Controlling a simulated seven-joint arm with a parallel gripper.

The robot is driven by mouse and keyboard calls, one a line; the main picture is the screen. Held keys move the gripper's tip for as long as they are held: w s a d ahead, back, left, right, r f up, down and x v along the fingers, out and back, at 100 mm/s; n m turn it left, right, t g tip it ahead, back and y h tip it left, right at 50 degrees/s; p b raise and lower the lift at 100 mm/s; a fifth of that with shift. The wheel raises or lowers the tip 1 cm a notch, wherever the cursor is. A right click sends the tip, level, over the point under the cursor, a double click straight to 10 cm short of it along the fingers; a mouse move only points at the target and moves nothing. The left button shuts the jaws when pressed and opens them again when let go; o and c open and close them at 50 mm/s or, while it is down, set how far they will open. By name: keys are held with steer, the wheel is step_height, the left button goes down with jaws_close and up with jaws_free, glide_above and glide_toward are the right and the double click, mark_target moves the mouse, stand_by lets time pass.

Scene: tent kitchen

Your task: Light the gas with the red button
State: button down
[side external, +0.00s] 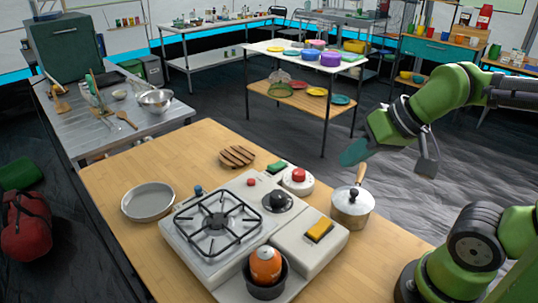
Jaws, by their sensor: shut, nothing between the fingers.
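A white camping gas stove (187,237) stands on the wooden table, with a black grate over its burner (216,221). A small red button (251,182) sits at its back edge, near a black knob (278,201). Just behind the stove, a larger red button (298,175) tops a round white base. An orange gas canister (265,264) stands in a dark holder at the stove's front. No flame shows. My gripper (346,160) is shut and empty, in the air right of the red buttons and above the pot, apart from everything.
A lidded metal pot (352,210) with a wooden handle stands right of the stove. A yellow sponge (319,229) lies on the stove's right section. A grey pan (148,202), a slatted wooden trivet (237,156) and a green sponge (277,167) lie around the stove. The table's near left is clear.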

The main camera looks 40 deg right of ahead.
steer(key=m+t+h, duration=0.1)
steer(key=m+t, duration=0.1)
steer(key=m, duration=0.2)
glide_above(254, 182)
step_height(254, 182, down, 7)
steer(key=shift+d+f, duration=0.1)
steer(key=shift+f, duration=4.45)
